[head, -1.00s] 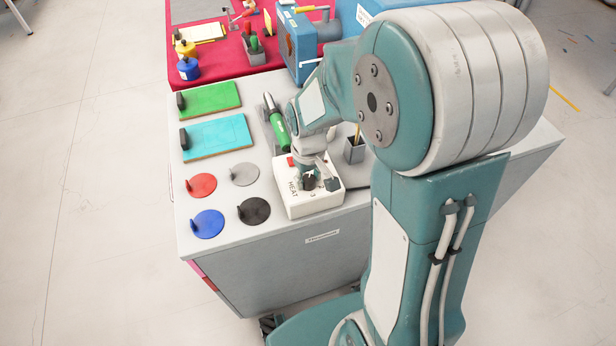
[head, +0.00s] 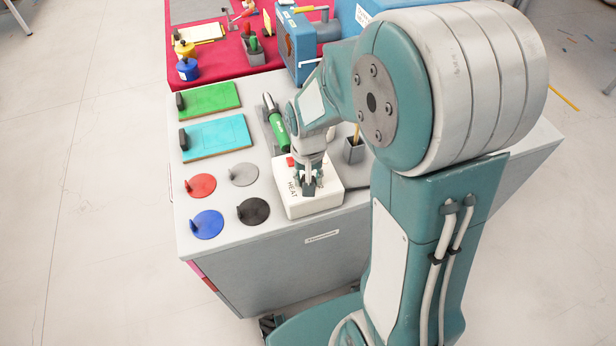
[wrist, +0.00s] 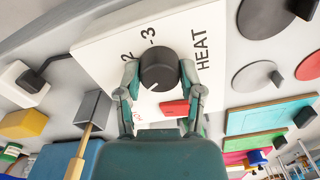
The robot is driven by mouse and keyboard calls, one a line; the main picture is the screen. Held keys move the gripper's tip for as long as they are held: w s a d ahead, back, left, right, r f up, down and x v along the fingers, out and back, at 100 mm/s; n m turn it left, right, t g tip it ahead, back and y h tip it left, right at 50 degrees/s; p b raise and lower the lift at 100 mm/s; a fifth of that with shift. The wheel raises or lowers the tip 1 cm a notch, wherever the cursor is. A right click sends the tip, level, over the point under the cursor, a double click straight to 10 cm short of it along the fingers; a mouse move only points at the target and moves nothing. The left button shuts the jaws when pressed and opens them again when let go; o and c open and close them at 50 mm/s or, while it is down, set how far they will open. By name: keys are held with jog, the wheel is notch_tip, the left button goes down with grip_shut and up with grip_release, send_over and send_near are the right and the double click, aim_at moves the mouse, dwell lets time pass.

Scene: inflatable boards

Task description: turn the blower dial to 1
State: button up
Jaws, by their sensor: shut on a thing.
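The black dial (wrist: 159,68) sits on a white box (wrist: 100,50) marked HEAT, with the numbers 2 and 3 showing. Its white pointer line faces down and to the left in the wrist view, away from the 3; no 1 can be seen there. My gripper (wrist: 160,78) has one finger on each side of the dial and is shut on it. In the head view my gripper (head: 309,186) is over the right part of the white box (head: 322,207) and mostly hides the dial.
A red button (head: 291,161) is on the box's far left corner. A green and silver tool (head: 279,130) lies behind it. A grey cup (head: 354,151) stands to the right. Coloured discs (head: 207,224) and a cyan board (head: 217,138) lie to the left on the grey cabinet top.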

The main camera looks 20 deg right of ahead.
jog(key=shift+s+f, duration=0.1)
jog(key=shift+s, duration=0.1)
jog(key=o, duration=1.2)
jog(key=shift+c, duration=0.2)
jog(key=shift+w+a, duration=0.1)
jog(key=shift+r, duration=0.2)
jog(key=shift+w+r, duration=0.1)
jog(key=shift+r, duration=0.25)
notch_tip(320, 180, up, 11)
